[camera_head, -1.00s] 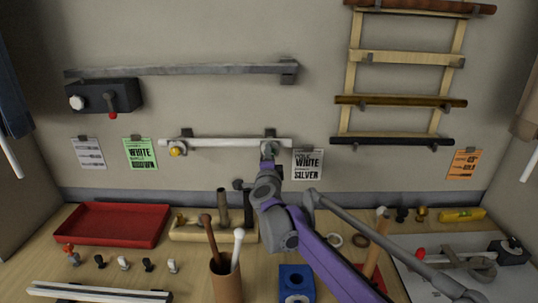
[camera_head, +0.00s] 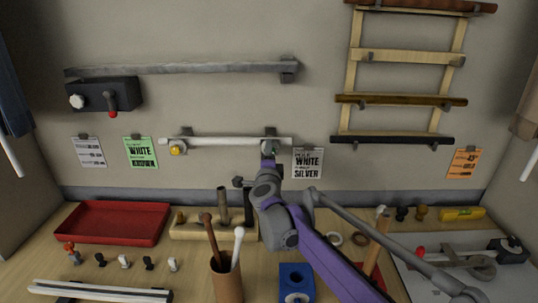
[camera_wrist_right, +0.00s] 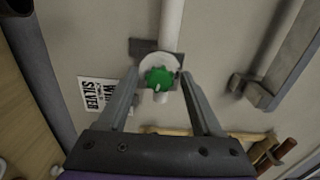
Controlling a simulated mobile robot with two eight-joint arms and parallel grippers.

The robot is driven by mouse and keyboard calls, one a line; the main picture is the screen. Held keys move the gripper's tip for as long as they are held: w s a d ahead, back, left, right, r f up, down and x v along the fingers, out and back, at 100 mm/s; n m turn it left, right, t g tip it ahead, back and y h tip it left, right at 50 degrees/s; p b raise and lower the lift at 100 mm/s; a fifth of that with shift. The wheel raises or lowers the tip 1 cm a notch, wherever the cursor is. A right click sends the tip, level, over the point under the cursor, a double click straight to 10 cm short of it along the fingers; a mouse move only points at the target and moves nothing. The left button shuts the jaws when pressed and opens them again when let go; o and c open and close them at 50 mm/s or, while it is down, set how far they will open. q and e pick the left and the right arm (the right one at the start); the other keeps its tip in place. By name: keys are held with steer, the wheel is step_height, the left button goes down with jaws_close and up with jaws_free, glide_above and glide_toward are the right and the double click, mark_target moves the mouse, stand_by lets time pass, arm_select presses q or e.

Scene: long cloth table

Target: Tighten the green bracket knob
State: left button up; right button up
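The green bracket knob (camera_wrist_right: 159,79) sits on a round pale bracket at one end of the white rod (camera_head: 225,141) on the wall. In the right wrist view it lies between my right gripper's two fingers (camera_wrist_right: 158,75), which are spread with a visible gap on each side. In the head view my right gripper (camera_head: 268,157) is just in front of the rod's right bracket (camera_head: 270,134) and hides most of the green knob. A yellow knob (camera_head: 178,150) is on the rod's left bracket. My left gripper is not in view.
Paper labels hang near the rod, one green (camera_head: 140,153) and one white (camera_head: 307,163). A grey bar (camera_head: 190,69) is above, and a wooden ladder-like rack (camera_head: 401,98) is at right. Below, the table holds a red tray (camera_head: 118,241) and a brown cup (camera_head: 226,283).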

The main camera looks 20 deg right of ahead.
steer(key=b+v, duration=0.1)
steer(key=v, duration=0.9)
steer(key=shift+s+b, duration=0.35)
steer(key=shift+s, duration=0.05)
steer(key=shift+a, duration=0.1)
